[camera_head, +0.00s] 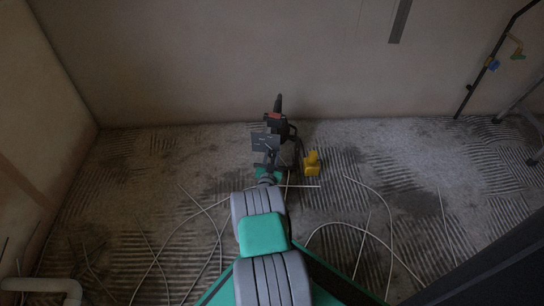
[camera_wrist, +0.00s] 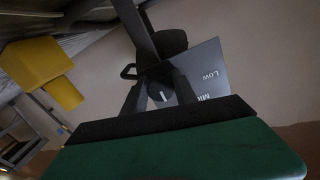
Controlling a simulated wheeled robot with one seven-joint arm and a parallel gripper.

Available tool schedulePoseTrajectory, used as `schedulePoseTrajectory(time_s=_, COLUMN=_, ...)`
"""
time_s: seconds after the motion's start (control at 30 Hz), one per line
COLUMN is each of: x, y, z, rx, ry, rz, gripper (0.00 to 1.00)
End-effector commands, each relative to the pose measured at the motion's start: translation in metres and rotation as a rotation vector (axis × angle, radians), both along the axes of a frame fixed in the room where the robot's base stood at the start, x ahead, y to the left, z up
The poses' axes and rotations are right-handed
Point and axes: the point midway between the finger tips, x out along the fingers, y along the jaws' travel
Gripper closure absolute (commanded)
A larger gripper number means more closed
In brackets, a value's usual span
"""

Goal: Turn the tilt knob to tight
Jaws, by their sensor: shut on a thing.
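In the wrist view, a dark round knob (camera_wrist: 158,97) with a short white mark sits in front of a grey label plate (camera_wrist: 215,75). The plate reads "Low" and part of a word starting "Mi"; no "tight" label is visible. My gripper (camera_wrist: 160,86) has its two black fingers on either side of the knob and is shut on it. In the head view, the plate (camera_head: 265,141) shows on a dark upright machine (camera_head: 280,126) with a red part. My gripper (camera_head: 267,168) is at its near side; the knob is hidden there.
A yellow object (camera_head: 312,163) stands on the floor just right of the machine. Thin pale cables or rods (camera_head: 350,228) lie across the ridged floor. A dark pole and a metal stand (camera_head: 528,100) are at the far right, by the plain back wall.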

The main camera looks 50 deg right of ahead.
Motion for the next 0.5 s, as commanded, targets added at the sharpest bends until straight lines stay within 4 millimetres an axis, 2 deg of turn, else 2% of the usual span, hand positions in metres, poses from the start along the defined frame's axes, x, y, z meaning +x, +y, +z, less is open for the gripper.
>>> schedulePoseTrajectory(time_s=0.07, x=0.0001, y=0.0007, z=-0.0010, rx=0.002, ry=0.000, rz=0.001, gripper=1.00)
schedulePoseTrajectory(time_s=0.1, x=0.0002, y=0.0008, z=-0.0010, rx=0.002, ry=0.000, rz=0.001, gripper=0.63)
schedulePoseTrajectory(time_s=0.33, x=0.0003, y=0.0007, z=-0.0005, rx=0.001, ry=0.000, rz=0.001, gripper=0.44)
schedulePoseTrajectory(time_s=0.5, x=0.0004, y=0.0004, z=-0.0002, rx=0.000, ry=0.000, rz=0.001, gripper=0.44)
